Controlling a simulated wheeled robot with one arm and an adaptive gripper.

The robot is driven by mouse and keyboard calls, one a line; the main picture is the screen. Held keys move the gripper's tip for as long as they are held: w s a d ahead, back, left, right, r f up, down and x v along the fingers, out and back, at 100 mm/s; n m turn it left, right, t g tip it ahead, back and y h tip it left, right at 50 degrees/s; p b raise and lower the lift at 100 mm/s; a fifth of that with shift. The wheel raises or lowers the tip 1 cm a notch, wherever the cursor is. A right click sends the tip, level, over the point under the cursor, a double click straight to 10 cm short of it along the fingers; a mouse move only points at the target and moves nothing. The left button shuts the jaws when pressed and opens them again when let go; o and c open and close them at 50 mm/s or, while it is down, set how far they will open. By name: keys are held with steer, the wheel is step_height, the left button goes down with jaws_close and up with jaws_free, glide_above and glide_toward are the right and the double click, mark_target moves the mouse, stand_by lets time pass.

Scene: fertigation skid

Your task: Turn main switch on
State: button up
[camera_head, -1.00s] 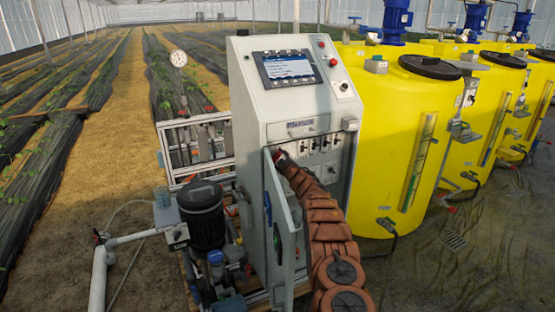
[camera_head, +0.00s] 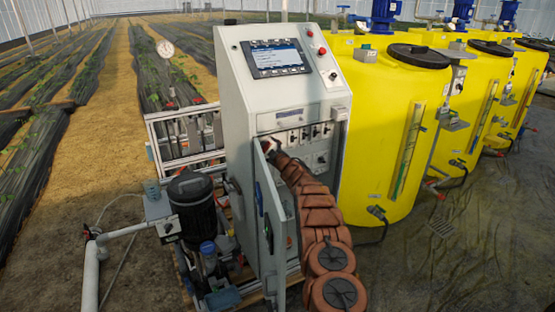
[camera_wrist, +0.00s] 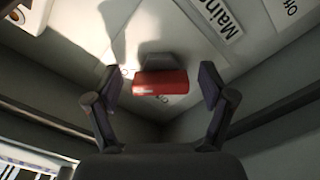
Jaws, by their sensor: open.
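In the wrist view a red switch handle (camera_wrist: 160,83) on a dark grey base sits on a pale panel. A label reading "Main" (camera_wrist: 222,18) is at the upper right of it, cut off by the frame edge. My gripper (camera_wrist: 160,88) is open, with one finger on each side of the red handle and a gap on both sides. In the head view my gripper (camera_head: 268,146) is at the open cabinet (camera_head: 258,85), in the compartment behind its door (camera_head: 270,215). My arm hides the main switch there.
The open door stands at the left of my arm. A row of small switches (camera_head: 305,134) is on the panel to the right. A yellow tank (camera_head: 385,130) stands right of the cabinet, and a pump (camera_head: 193,205) stands at the lower left.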

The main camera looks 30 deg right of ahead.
steer(key=s+a, duration=0.1)
steer(key=s, duration=1)
steer(key=shift+s, duration=0.2)
stand_by(0.4)
steer(key=shift+f, duration=0.1)
stand_by(0.4)
